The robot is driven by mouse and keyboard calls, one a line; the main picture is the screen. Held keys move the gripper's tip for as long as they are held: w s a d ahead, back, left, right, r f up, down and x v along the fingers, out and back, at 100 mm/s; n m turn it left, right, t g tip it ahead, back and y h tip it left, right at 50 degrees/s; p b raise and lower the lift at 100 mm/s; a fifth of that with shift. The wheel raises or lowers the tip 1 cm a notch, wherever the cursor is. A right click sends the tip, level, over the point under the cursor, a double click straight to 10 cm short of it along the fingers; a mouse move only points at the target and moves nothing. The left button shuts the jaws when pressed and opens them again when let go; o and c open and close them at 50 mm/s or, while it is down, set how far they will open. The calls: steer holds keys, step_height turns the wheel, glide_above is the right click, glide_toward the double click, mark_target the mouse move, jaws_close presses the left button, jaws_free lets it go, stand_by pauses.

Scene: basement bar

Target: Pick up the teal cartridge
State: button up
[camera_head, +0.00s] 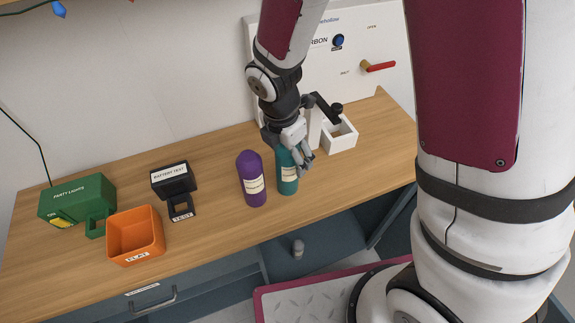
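The teal cartridge (288,183) stands upright on the wooden counter, with a pale label on its front. My gripper (292,155) is at its upper part, reaching down from above. One finger shows on the left of the cartridge's top and the other in front on the right. The fingers and wrist hide much of the top. I cannot tell whether the fingers press on the cartridge or only stand around it.
A purple cartridge (252,181) stands close on the left. A white box (340,135) and a white panel with a red-handled valve (378,66) are behind right. An orange bin (135,237), black battery tester (174,182) and green party-lights box (78,201) stand left. The counter's front edge is near.

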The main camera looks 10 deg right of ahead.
jaws_close()
stand_by(0.3)
